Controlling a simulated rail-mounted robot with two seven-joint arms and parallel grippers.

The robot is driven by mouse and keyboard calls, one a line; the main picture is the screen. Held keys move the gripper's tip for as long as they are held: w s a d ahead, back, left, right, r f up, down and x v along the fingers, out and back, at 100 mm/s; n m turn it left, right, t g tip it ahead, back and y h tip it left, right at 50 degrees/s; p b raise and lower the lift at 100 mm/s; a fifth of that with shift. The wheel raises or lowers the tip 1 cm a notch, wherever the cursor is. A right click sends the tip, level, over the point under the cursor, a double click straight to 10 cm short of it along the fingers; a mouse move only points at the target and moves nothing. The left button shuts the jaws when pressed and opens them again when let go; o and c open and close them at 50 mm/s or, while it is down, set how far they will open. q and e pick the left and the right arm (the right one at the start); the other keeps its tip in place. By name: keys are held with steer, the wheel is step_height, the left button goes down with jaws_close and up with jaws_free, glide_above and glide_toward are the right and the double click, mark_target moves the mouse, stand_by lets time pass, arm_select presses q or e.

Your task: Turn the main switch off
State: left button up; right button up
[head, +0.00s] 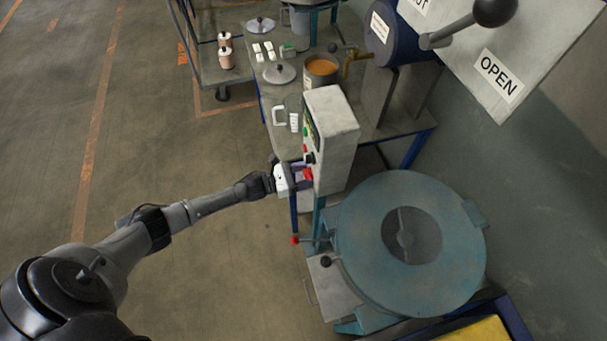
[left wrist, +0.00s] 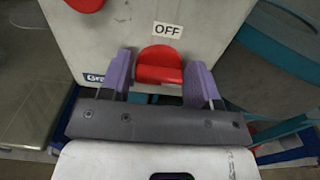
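The red main switch handle (left wrist: 159,66) is on the front of a grey control box (left wrist: 205,25), just below an "OFF" label (left wrist: 167,31). In the left wrist view my left gripper (left wrist: 158,78) has its purple fingers on either side of the red handle, with a narrow gap showing on each side. The fingers are apart and I see no firm contact. In the head view the left gripper (head: 301,176) is at the lower front of the control box (head: 335,125), and the red switch (head: 308,174) shows at its fingertips. My right gripper is not in view.
Another red part (left wrist: 85,3) is at the upper left of the box face. A round teal machine (head: 350,235) stands beside the box. A workbench (head: 285,100) with a pot (head: 321,72) and small items is behind. Open floor (head: 180,130) lies left.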

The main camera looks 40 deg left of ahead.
arm_select(q)
steer(key=c, duration=0.5)
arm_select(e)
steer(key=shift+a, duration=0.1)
arm_select(q)
steer(key=shift+c, duration=0.2)
arm_select(e)
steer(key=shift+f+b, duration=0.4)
steer(key=shift+b, duration=0.05)
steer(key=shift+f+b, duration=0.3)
arm_select(q)
steer(key=n, duration=1.7)
steer(key=shift+w+a+f+n, duration=0.15)
steer(key=shift+a+f+n, duration=0.1)
steer(key=shift+n, duration=0.15)
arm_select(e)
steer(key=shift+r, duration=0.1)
